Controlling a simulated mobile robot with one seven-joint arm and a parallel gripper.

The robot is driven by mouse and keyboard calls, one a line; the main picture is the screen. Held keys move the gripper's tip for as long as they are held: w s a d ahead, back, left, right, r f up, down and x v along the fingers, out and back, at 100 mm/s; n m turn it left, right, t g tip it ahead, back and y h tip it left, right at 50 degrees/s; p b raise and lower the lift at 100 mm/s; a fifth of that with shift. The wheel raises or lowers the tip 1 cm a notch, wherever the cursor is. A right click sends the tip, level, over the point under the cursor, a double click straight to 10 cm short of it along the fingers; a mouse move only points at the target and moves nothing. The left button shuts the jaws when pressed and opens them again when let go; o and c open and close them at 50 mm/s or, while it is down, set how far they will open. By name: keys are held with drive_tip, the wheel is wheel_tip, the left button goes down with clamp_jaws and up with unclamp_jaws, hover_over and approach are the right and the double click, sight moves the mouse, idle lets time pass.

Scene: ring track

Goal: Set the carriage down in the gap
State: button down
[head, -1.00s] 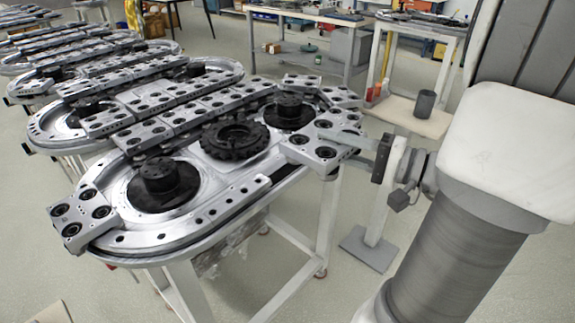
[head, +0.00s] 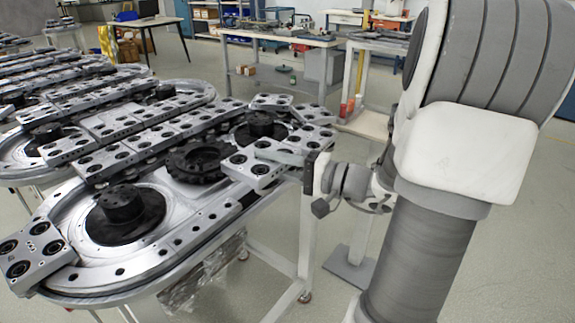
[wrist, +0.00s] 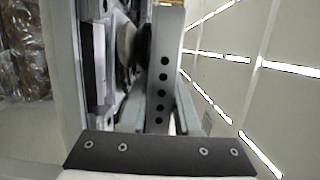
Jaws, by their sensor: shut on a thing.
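The ring track (head: 190,234) is a grey oval on a white-legged stand, with two black hubs inside. My gripper (head: 284,153) reaches in from the right and is shut on a grey block-shaped carriage (head: 252,172) with dark round rollers. The carriage is at the right part of the track's near side; I cannot tell whether it touches the rail. Another carriage (head: 34,256) sits at the left end. Between them, the near straight is bare. In the wrist view, a grey bar with several dark holes (wrist: 160,88) lies ahead of my gripper's dark body.
Several carriages (head: 163,136) line the far side, and more sit at the right end (head: 312,116). A black toothed wheel (head: 200,161) lies between the hubs. Similar tracks stand at the back left. A workbench (head: 280,38) stands behind. The floor in front is clear.

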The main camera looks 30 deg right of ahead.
drive_tip(key=shift+w+a+f, duration=0.2)
drive_tip(key=shift+w+f, duration=0.15)
drive_tip(key=shift+w, duration=0.25)
drive_tip(key=shift+w+a+f, duration=0.2)
drive_tip(key=shift+w+f, duration=0.1)
drive_tip(key=shift+w, duration=0.3)
drive_tip(key=shift+f+b, duration=1.05)
drive_tip(key=shift+f, duration=0.95)
drive_tip(key=shift+f+b, duration=0.4)
drive_tip(key=c, duration=0.6)
unclamp_jaws()
drive_tip(key=shift+r, duration=0.1)
drive_tip(key=shift+r+p, duration=0.25)
drive_tip(key=shift+p, duration=0.15)
drive_tip(key=shift+s+d+r, duration=0.1)
drive_tip(key=shift+s+d, duration=0.1)
drive_tip(key=shift+s, duration=0.1)
drive_tip(key=p+v, duration=0.2)
drive_tip(key=v, duration=0.9)
drive_tip(key=shift+s+d, duration=0.1)
drive_tip(key=shift+s, duration=0.05)
